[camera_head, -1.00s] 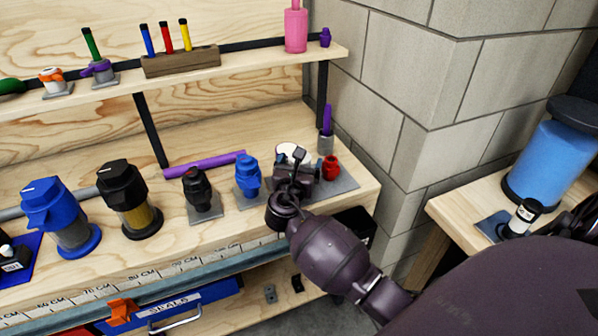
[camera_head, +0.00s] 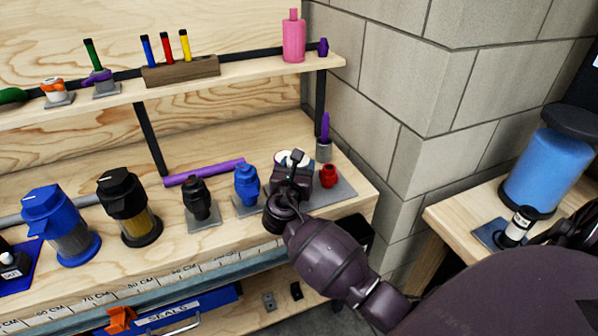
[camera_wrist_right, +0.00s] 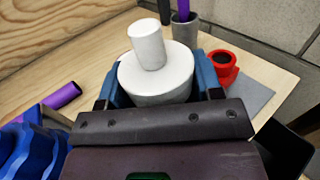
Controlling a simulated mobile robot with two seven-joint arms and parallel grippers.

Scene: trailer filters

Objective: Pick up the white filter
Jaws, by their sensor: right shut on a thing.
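The white filter (camera_wrist_right: 157,80) is a wide white cylinder with a narrower white cylinder on top, seen in the right wrist view. My right gripper (camera_wrist_right: 164,88) has its blue fingers on both sides of the wide part and is shut on it. In the head view only a bit of the white filter (camera_head: 291,158) shows behind my right gripper (camera_head: 293,167), at the right end of the workbench. I cannot tell whether its base touches the bench. My left gripper is not in view.
A red fitting (camera_head: 328,175) on a grey plate stands close to the right of the filter. A blue valve (camera_head: 246,182) stands close to the left. A purple tube (camera_head: 204,172) lies behind. A shelf (camera_head: 230,68) runs above, and a block wall (camera_head: 385,120) borders the right.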

